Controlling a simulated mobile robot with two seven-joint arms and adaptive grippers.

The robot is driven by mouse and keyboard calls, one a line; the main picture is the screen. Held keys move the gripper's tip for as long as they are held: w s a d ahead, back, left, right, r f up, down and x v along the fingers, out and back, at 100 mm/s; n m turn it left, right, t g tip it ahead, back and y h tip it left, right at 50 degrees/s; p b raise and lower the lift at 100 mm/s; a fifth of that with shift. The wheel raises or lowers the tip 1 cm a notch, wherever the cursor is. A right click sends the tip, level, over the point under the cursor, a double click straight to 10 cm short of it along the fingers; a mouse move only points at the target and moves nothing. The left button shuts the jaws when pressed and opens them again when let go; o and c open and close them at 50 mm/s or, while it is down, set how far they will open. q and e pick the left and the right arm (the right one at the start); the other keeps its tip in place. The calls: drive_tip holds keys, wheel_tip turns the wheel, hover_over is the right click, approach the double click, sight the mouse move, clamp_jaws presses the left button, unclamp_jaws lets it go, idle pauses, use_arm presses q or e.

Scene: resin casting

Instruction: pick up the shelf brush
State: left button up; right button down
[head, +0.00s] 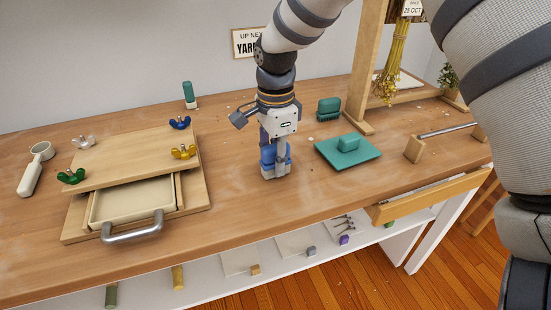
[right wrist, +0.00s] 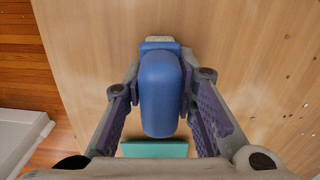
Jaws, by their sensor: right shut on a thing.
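A blue brush (head: 268,158), which I take to be the shelf brush, is at the middle of the wooden bench. My right gripper (head: 275,168) points down over it, with its fingers on either side. In the right wrist view the brush's rounded blue body (right wrist: 161,92) lies between the two fingers, with a pale grey end at the top. The right gripper is shut on it. The brush is at or very near the bench top; I cannot tell whether it touches. My left gripper is not in view.
A wooden press (head: 140,172) with coloured wing nuts and a pale tray (head: 135,200) is at left. A green-topped piece (head: 189,95) stands behind. An open drawer (head: 430,197) juts from the front.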

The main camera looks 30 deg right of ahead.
wheel_tip(320, 180, up, 3)
drive_tip(key=shift+w+f, duration=0.1)
drive_tip(key=shift+f, duration=0.05)
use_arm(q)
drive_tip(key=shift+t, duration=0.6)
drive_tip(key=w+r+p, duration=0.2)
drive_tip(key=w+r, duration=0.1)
use_arm(e)
drive_tip(key=s+a+r, duration=1)
drive_tip(key=shift+r, duration=0.2)
